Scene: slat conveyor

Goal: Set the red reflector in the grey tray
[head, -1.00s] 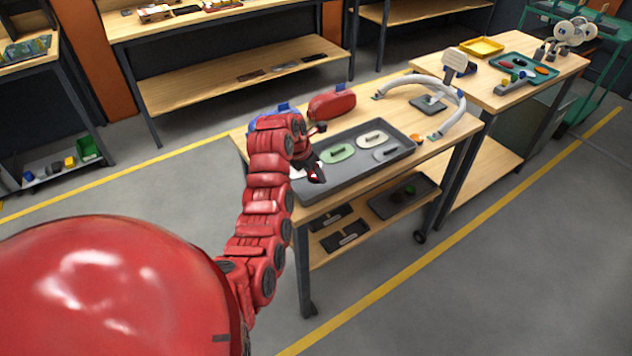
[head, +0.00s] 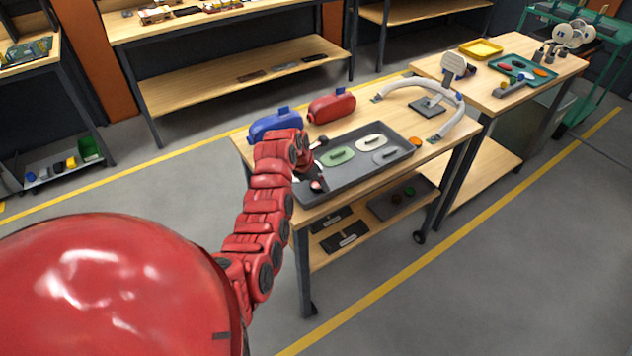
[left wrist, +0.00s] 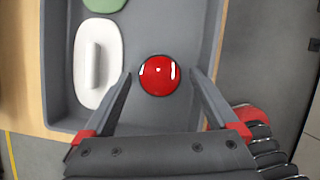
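The red reflector (left wrist: 159,75) is a round, shiny disc. In the left wrist view it lies over the grey tray (left wrist: 147,42) floor, between the fingers of my left gripper (left wrist: 160,78), with a gap on each side. The fingers are apart and not touching it. In the head view my left gripper (head: 317,180) reaches down into the near left end of the grey tray (head: 345,183) and mostly hides the reflector. My right gripper is out of view.
The tray also holds a white piece (left wrist: 97,62), a green piece (head: 338,155), a cream piece (head: 371,142) and a grey piece (head: 387,156). A blue case (head: 275,124) and a red case (head: 331,105) stand behind it. A white arch (head: 455,97) stands to the right.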

